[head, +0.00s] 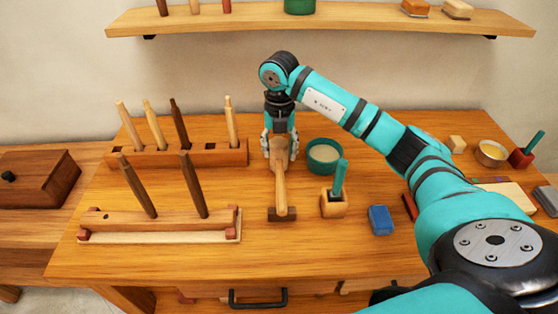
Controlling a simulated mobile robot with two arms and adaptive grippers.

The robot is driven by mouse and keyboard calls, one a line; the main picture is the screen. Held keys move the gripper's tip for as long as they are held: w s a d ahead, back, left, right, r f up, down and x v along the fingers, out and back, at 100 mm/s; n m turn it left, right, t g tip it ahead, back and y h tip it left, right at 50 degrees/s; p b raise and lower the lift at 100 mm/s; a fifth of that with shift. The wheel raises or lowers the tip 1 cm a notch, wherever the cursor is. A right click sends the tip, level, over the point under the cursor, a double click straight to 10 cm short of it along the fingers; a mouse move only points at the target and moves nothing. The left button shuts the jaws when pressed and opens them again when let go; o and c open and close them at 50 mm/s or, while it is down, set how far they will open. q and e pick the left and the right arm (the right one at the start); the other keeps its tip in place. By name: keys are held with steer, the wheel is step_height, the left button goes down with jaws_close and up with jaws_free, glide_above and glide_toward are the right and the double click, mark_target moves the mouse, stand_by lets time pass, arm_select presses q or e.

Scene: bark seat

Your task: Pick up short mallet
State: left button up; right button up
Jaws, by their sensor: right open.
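The short mallet (280,190) has a pale wooden handle and a dark brown head, and it is near the middle of the bench. Its handle points to the back and its head to the front. My right gripper (280,148) points down over the back end of the handle. Its fingers are open, one on each side of the handle; I cannot tell whether they touch it. The gripper partly hides the handle's end. My left gripper is not in view.
A green bowl (324,155) stands close right of the gripper. A wooden block with a green-handled tool (334,203) and a blue block (380,220) are to the right. Tool racks (200,153) (160,222) with upright handles stand left. A wall shelf (340,18) is behind.

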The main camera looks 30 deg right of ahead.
mark_target(280, 165)
steer(key=shift+f, duration=0.7)
steer(key=f, duration=0.1)
steer(key=f+p, duration=0.2)
steer(key=f, duration=0.1)
steer(key=shift+s+a, duration=0.25)
steer(key=shift+s, duration=0.15)
steer(key=shift+f, duration=0.6)
jaws_close()
steer(key=shift+w+r, duration=0.1)
